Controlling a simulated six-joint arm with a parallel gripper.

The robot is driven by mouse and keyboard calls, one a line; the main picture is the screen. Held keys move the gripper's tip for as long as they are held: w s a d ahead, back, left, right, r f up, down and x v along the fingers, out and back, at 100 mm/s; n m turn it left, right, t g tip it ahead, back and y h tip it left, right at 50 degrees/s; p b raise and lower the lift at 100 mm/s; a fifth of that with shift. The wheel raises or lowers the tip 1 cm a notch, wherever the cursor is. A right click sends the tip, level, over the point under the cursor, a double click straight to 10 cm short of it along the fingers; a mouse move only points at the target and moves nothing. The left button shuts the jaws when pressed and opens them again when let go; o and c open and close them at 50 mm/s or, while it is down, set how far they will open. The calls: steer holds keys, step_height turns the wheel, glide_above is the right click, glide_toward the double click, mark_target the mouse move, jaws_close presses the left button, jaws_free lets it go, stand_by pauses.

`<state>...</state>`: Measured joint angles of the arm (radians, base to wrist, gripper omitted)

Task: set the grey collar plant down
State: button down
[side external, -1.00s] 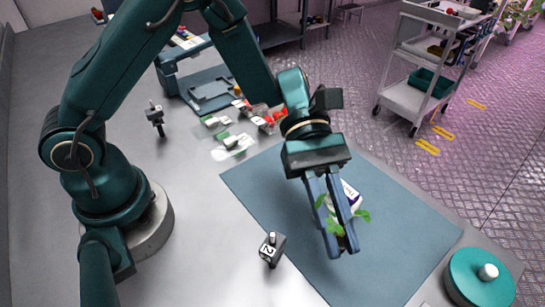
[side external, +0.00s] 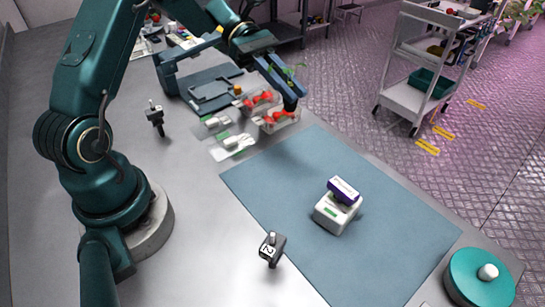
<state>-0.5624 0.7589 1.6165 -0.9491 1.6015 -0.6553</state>
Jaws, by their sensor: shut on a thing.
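My gripper (side external: 284,86) is at the back of the table, above and beside the clear punnets of red berries. It is shut on the grey collar plant, whose green leaves (side external: 291,70) stick out by the fingers. The collar itself is hidden behind the fingers or too small to make out. I cannot tell whether the plant touches anything below it.
Berry punnets (side external: 278,120) sit just under the gripper. A white device (side external: 334,215) with a purple-and-white box (side external: 343,190) on top stands on the blue mat (side external: 290,205). A teal round lid (side external: 480,280) is at front right. Much of the mat is bare.

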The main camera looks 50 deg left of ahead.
steer(key=a+n+t+y, duration=0.1)
steer(key=a+n+t, duration=0.3)
steer(key=a, duration=0.7)
steer(key=f+x, duration=0.1)
steer(key=x, duration=0.3)
steer(key=a+x, duration=0.1)
steer(key=x, duration=0.3)
steer(key=f+x, duration=0.1)
steer(key=x, duration=0.4)
steer(key=shift+w+f, duration=0.25)
steer(key=shift+f, duration=2.1)
steer(key=shift+f, duration=0.15)
steer(key=c, duration=0.9)
jaws_free()
steer(key=shift+o, duration=0.2)
